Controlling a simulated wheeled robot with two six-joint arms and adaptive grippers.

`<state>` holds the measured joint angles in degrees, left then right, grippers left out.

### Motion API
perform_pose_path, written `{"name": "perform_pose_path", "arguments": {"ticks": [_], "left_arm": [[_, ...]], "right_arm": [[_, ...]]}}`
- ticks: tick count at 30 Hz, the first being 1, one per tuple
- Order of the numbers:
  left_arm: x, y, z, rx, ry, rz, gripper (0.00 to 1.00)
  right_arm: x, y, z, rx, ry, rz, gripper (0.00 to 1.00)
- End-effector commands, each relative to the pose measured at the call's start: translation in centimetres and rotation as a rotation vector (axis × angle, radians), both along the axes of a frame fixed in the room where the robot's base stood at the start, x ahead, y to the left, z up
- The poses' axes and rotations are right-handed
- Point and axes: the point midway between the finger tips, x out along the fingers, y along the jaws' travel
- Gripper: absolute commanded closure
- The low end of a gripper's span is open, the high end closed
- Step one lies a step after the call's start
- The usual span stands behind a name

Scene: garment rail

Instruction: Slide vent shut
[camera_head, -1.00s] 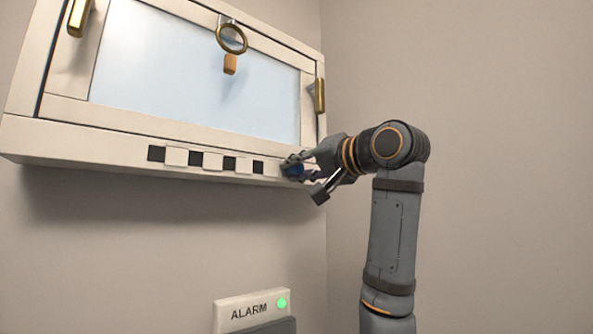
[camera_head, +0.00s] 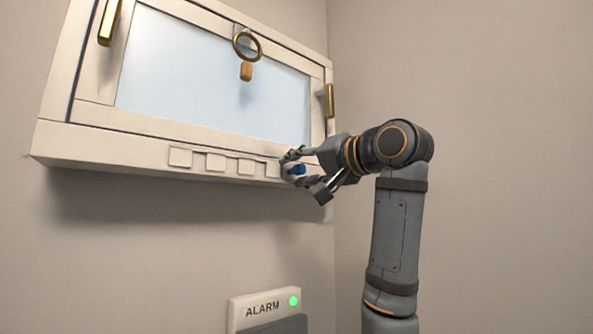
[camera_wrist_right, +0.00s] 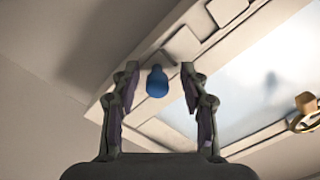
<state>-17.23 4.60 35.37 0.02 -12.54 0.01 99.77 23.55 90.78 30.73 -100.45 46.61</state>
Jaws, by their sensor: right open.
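The vent is a pale strip along the bottom of the window frame, with several light square covers (camera_head: 215,162) in a row. No black openings show between them now. A blue knob (camera_head: 298,169) sits at the strip's right end; it also shows in the right wrist view (camera_wrist_right: 157,82). My right gripper (camera_head: 305,170) is at the knob with its fingers open, one on each side of it. In the wrist view the knob lies between the fingertips, with a gap visible on both sides. My left gripper is not in view.
An alarm box (camera_head: 264,309) with a green light is on the wall below. The wall at right is bare.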

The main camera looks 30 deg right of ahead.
Motion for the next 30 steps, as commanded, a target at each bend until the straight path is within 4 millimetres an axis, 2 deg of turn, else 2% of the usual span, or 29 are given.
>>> {"name": "perform_pose_path", "arguments": {"ticks": [9,15,19,26,28,30], "left_arm": [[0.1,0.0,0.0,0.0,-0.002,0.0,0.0],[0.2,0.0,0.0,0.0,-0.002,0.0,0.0],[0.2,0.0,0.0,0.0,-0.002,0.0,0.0],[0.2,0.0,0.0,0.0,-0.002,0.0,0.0],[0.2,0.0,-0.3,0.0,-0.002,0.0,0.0],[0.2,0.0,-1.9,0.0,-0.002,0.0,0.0]], "right_arm": [[-7.2,-0.7,0.1,-0.003,-0.006,-0.003,0.55],[-10.6,-1.0,0.1,-0.002,-0.003,0.0,0.55],[-11.4,-1.0,0.1,-0.003,-0.002,0.001,0.55],[-11.5,-1.0,0.1,-0.003,-0.001,0.002,0.55],[-11.5,-1.1,-0.1,0.008,0.0,0.004,0.63],[-11.4,-1.5,-1.1,0.094,0.006,0.013,0.73]]}}
